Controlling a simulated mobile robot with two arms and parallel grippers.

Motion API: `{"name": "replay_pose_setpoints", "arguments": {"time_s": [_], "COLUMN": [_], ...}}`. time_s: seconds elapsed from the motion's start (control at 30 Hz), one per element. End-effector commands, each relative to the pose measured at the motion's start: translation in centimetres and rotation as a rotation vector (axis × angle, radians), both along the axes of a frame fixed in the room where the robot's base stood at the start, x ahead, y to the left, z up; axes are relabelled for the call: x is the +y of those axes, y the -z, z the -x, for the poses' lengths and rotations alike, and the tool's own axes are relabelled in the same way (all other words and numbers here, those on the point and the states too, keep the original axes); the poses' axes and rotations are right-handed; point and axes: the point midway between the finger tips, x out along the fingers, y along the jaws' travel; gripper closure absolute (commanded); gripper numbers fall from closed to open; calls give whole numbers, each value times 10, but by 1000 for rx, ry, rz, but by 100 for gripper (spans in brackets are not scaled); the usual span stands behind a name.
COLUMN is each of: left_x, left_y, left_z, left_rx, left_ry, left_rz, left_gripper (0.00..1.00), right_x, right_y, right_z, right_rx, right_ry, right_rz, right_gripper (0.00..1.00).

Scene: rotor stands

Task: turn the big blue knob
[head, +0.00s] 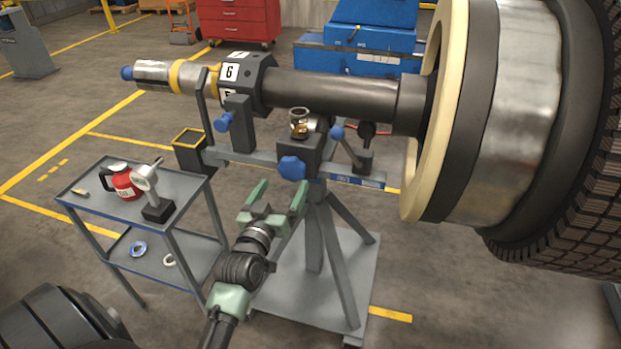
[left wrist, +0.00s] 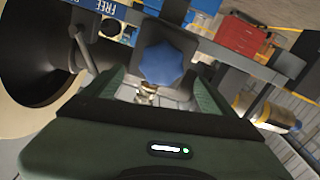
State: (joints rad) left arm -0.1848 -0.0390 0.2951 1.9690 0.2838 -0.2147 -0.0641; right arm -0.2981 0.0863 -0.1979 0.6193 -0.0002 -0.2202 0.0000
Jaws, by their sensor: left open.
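The big blue knob (head: 292,168) is a lobed knob on the front of the grey block at the middle of the rotor stand (head: 230,157). It also shows in the left wrist view (left wrist: 163,64), ahead of the gripper and between its fingers in the picture. My left gripper (head: 279,191) is green, open and empty. It points up toward the knob from below and in front, and appears apart from it. The right gripper is in neither view.
A smaller blue knob (head: 223,122) and another blue knob (head: 337,132) flank the block. The rotor shaft (head: 330,91) runs overhead to a large wheel (head: 520,110).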

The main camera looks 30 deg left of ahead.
Motion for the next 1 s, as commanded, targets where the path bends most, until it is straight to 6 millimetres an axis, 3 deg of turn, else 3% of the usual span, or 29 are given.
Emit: {"name": "replay_pose_setpoints", "arguments": {"time_s": [0.2, 0.4, 0.8, 0.83, 1.0], "left_x": [8, 14, 17, 17, 17], "left_y": [-2, -1, 1, 1, 1], "left_z": [-33, -60, -71, -71, -71], "left_rx": [0, 1, 3, 3, 3], "left_ry": [0, 0, 0, 0, 0], "left_rz": [0, 1, 1, 1, 1], "left_gripper": [14, 14, 14, 17, 64], "right_x": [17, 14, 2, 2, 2], "right_y": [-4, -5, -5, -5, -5], "right_z": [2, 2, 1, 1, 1], "right_rx": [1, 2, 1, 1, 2], "right_ry": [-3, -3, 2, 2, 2], "right_rz": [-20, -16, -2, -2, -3], "right_gripper": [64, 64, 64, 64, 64]}}
